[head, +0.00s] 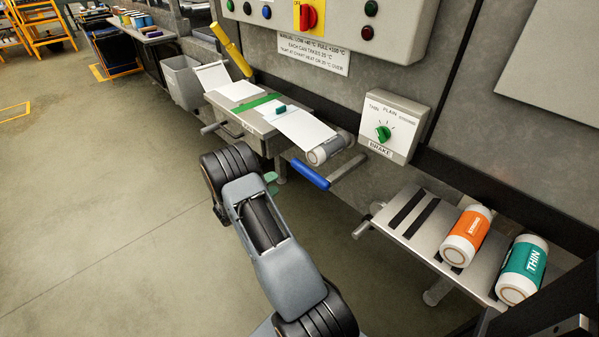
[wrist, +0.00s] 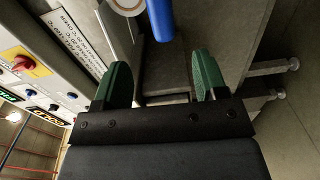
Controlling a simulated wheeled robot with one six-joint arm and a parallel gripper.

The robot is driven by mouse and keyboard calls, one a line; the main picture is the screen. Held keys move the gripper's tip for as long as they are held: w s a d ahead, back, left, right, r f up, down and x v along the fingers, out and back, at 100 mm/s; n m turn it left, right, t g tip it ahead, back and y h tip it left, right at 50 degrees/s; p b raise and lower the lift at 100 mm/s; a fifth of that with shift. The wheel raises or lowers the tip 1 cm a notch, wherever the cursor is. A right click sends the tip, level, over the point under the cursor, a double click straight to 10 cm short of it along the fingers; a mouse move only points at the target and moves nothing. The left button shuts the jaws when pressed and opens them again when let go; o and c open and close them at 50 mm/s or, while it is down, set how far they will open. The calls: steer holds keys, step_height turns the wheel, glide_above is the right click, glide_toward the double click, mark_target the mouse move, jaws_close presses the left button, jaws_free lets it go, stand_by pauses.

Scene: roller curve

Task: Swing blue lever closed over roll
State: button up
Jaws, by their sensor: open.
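The blue lever (head: 311,175) sticks out on a grey bar, just in front of and below the roll (head: 328,148). It lies beside the roll, not over it. The white roll sits at the right end of the grey table with its paper web running left. My gripper (head: 271,182) is mostly hidden behind my own arm in the head view; only green finger parts show. In the wrist view my gripper (wrist: 163,82) is open and empty, its two green fingers apart. There the blue lever (wrist: 159,19) is beyond the fingertips, beside the roll (wrist: 127,5), and not touched.
A brake box (head: 396,126) with a green knob is on the wall to the right. A shelf (head: 415,228) holds an orange roll (head: 466,236) and a teal THIN roll (head: 522,270). A yellow handle (head: 231,48) rises behind the table. The floor at left is open.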

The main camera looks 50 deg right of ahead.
mark_target(297, 169)
steer(key=d, duration=0.9)
steer(key=s+d, duration=0.1)
steer(key=d, duration=0.3)
steer(key=shift+d+f, duration=0.1)
steer(key=shift+d, duration=0.1)
